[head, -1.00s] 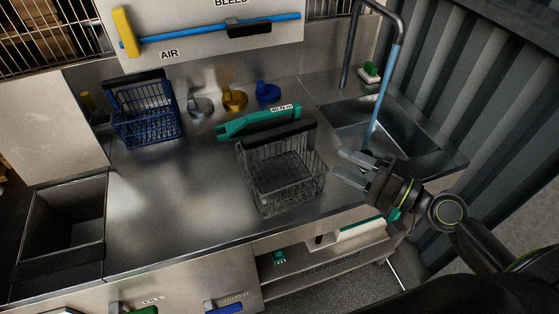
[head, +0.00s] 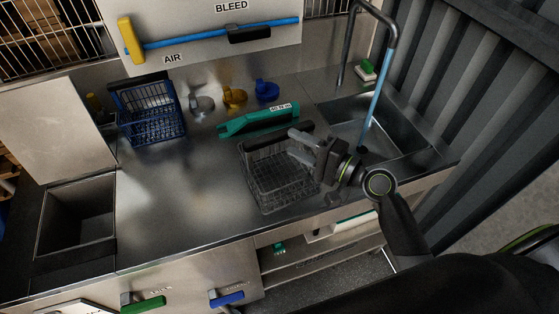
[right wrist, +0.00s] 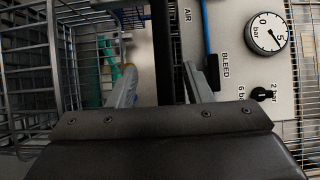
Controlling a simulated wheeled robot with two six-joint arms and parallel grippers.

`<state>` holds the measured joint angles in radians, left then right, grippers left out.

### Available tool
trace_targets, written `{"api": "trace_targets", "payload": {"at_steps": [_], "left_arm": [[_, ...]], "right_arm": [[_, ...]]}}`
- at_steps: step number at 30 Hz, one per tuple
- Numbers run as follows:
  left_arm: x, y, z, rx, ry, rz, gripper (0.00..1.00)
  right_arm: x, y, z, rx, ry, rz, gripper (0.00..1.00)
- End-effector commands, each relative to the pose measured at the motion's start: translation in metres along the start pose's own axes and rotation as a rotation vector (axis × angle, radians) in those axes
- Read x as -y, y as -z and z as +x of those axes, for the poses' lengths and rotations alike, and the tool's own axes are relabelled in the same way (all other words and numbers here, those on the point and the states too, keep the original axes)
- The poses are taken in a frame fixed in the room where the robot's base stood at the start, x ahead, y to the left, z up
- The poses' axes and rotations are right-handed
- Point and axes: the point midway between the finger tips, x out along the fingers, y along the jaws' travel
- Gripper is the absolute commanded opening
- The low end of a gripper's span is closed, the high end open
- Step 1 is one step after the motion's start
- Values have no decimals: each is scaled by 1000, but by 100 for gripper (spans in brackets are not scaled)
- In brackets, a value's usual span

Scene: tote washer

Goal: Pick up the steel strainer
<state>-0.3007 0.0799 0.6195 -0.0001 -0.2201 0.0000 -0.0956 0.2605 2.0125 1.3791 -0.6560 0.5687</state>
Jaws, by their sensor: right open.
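The steel strainer (head: 275,185) is a grey wire basket with a black handle bar (head: 262,142) along its upper back, standing upright on the steel counter. My right gripper (head: 300,144) is open at the strainer's upper right, its fingers pointing left at the handle's right end and hiding part of it. In the right wrist view, the strainer's wires (right wrist: 25,75) fill the left side. A dark bar, seemingly the handle (right wrist: 162,50), runs between the two parted fingers of the gripper (right wrist: 159,70). My left gripper is not in view.
A teal tool (head: 260,121) lies just behind the strainer. A blue wire basket (head: 150,122) stands at back left, with grey, yellow and blue fittings (head: 235,97) between. A sink (head: 400,135) with a tall tap is at right. The counter left of the strainer is clear.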

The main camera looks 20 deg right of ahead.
Motion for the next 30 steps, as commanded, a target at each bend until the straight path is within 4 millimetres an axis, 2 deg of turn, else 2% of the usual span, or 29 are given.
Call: {"api": "trace_targets", "payload": {"at_steps": [5, 9, 13, 23, 30], "left_arm": [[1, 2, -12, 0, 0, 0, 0], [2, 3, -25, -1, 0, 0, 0], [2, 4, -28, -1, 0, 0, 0], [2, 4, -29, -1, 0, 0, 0], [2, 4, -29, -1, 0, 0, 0]], "right_arm": [[6, -1, 14, 0, 2, 3, 45], [9, -2, 32, 0, 2, 4, 45], [7, -2, 47, 0, 2, 2, 45], [4, -2, 53, 1, 0, -1, 45], [4, -2, 53, 0, 0, -1, 14]]}}
